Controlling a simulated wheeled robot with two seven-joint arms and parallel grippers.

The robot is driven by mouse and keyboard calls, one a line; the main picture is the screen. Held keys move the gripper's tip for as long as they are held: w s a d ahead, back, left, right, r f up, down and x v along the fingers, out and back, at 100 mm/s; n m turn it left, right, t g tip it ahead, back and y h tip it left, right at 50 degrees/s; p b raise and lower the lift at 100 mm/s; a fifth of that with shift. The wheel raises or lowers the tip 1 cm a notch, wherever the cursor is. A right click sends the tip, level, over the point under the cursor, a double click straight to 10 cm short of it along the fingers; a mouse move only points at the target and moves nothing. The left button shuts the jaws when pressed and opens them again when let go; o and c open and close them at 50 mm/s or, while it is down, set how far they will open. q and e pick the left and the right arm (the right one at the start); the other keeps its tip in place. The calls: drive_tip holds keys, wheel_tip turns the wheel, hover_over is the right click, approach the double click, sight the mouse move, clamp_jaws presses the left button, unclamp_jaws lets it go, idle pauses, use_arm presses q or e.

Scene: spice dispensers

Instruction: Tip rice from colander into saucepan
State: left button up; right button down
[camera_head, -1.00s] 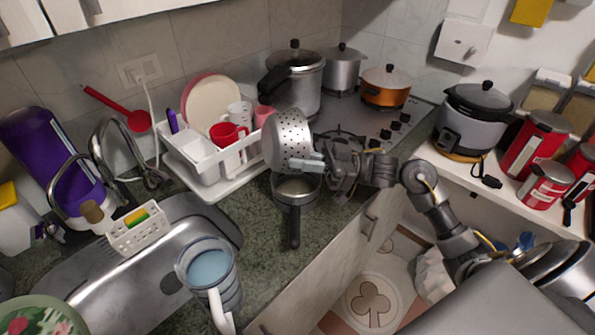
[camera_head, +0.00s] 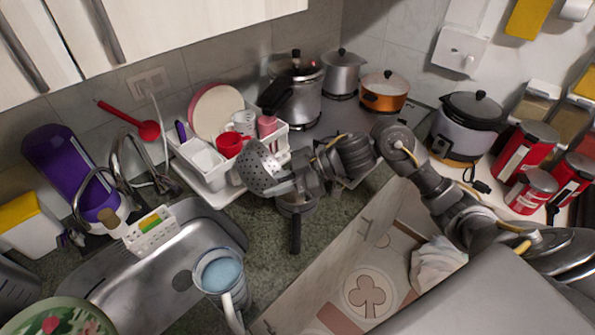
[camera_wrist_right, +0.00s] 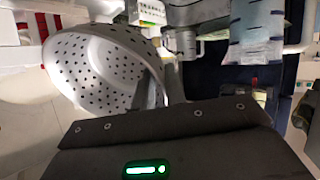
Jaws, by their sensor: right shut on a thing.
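The metal colander (camera_head: 262,168), full of small holes, is held tilted on its side above the counter, in front of the dish rack. My right gripper (camera_head: 300,181) is shut on the colander's edge or handle; which one I cannot tell. In the right wrist view the colander (camera_wrist_right: 97,72) shows its perforated inside, with no rice visible there. The saucepan (camera_head: 296,208) stands on the counter below and slightly right of the colander, its dark handle pointing to the front. The gripper hides much of the saucepan, so its contents are not visible. My left gripper is not in view.
A white dish rack (camera_head: 216,177) with cups and plates stands behind the colander. The sink (camera_head: 150,268) and a blue-filled pitcher (camera_head: 221,277) are to the left. A pressure cooker (camera_head: 297,90) and other pots stand on the stove behind.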

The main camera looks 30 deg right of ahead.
drive_tip(key=w+a+f+n+g+h+p, duration=0.1)
drive_tip(key=a+f+g+h+p, duration=0.1)
drive_tip(key=a+f+h+p, duration=0.4)
drive_tip(key=a+h+p, duration=0.3)
drive_tip(key=h+p, duration=0.2)
drive_tip(key=shift+w+a+f+h, duration=0.25)
drive_tip(key=shift+a+f+h, duration=0.05)
drive_tip(key=shift+f, duration=0.05)
idle(0.5)
drive_tip(key=shift+r, duration=2.45)
drive_tip(key=shift+r, duration=0.1)
